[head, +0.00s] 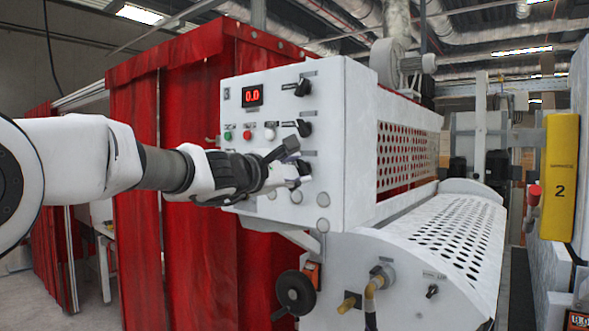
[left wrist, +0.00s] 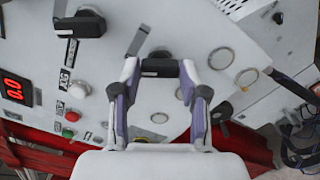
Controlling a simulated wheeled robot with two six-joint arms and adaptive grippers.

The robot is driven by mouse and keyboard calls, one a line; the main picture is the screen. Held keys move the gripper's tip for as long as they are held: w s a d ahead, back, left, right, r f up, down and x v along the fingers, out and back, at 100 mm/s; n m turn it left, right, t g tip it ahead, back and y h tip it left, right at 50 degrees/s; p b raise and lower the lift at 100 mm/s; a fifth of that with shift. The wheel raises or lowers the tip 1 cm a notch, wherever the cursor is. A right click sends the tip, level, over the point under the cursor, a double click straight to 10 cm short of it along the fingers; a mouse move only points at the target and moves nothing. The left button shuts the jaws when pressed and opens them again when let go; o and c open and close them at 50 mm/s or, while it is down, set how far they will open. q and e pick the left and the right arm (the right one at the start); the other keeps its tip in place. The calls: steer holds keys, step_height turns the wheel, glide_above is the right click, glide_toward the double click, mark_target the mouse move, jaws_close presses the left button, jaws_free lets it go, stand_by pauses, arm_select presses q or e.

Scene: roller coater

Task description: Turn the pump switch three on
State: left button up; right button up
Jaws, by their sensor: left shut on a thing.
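A white control panel (head: 345,150) on the coater carries a column of black rotary switches. The upper switch (head: 303,87) and the middle switch (head: 304,128) show in the head view. My left gripper (head: 292,174) is at the lowest switch of the column, which it largely covers. In the left wrist view my left gripper (left wrist: 160,64) has its fingers on both sides of a black switch knob (left wrist: 160,68) and is shut on it. Another black switch (left wrist: 82,24) shows at the upper left there. I cannot read the switch labels.
A red display (head: 252,95) reads 0.0 above green (head: 228,135), red (head: 247,134) and white (head: 269,133) buttons. Red curtains (head: 185,255) hang behind my left arm. A perforated guard (head: 455,235), a black handwheel (head: 295,292) and a yellow post (head: 559,175) stand around.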

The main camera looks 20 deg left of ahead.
arm_select(q)
steer(key=shift+w+r, duration=0.1)
steer(key=shift+w, duration=0.1)
stand_by(0.3)
steer(key=shift+m+b, duration=0.6)
steer(key=shift+b, duration=0.4)
steer(key=m+b, duration=0.5)
steer(key=shift+w, duration=0.1)
steer(key=m+b, duration=0.2)
steer(key=m, duration=0.1)
steer(key=shift+w+a+b, duration=0.1)
steer(key=shift+b, duration=0.25)
steer(key=shift+r+m+b, duration=0.15)
steer(key=shift+m+b, duration=0.6)
steer(key=shift+m, duration=0.55)
steer(key=shift+r, duration=0.1)
